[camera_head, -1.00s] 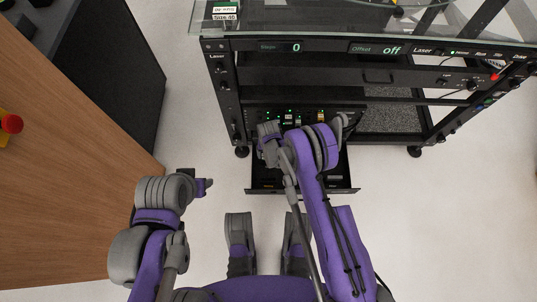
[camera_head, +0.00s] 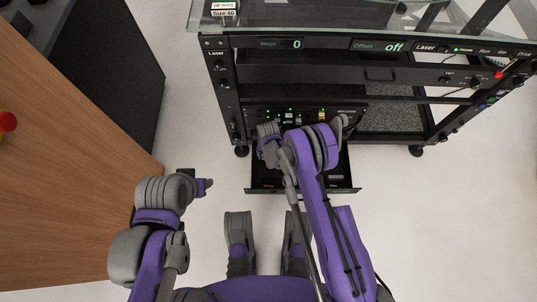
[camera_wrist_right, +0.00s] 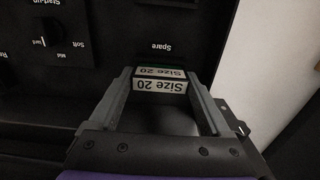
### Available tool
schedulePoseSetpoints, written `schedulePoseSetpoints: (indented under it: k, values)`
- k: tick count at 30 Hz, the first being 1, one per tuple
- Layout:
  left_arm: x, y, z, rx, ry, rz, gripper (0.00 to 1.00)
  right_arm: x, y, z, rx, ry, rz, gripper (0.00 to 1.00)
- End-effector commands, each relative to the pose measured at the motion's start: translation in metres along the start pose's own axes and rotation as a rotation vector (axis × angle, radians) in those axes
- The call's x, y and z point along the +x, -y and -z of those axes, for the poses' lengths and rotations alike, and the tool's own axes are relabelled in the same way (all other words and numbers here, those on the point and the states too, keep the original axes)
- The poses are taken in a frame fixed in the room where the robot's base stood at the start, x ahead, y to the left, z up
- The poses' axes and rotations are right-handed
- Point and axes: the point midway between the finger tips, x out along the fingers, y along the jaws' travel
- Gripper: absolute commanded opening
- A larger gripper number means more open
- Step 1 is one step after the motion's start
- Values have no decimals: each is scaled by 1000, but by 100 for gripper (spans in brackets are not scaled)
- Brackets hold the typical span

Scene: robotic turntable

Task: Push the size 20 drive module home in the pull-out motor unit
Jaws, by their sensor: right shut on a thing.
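The size 20 drive module (camera_wrist_right: 160,84) shows in the right wrist view as a dark block with two white "Size 20" labels. My right gripper (camera_wrist_right: 161,76) has a grey finger on each side of it and is shut on it. The module's front is close to the black panel, just below the word "Spare"; how deep it sits cannot be seen. In the head view my right arm reaches over the pull-out motor unit (camera_head: 262,184) and hides the gripper and module. My left gripper (camera_head: 208,187) hangs over the floor left of the unit; its finger opening is unclear.
The black rack (camera_head: 222,95) with a glass top stands behind the unit. A row of small lit modules (camera_head: 289,118) shows at the unit's back. A wooden table (camera_head: 60,180) is at the left. Floor between table and rack is free.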

Motion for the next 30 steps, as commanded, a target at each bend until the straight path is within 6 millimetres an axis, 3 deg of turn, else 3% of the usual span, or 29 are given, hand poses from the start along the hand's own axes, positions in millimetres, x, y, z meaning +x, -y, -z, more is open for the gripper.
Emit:
schedulePoseSetpoints:
  k: [21,22,25,30]
  values:
    - [13,0,-2,0,0,0,50,18,0,0,0,0,0,23]
    - [13,0,-2,0,0,0,50,18,0,0,0,0,0,85]
    - [13,0,-2,0,0,0,50,18,0,0,0,0,0,100]
    - [13,0,-2,0,0,0,50,18,0,0,0,0,0,100]
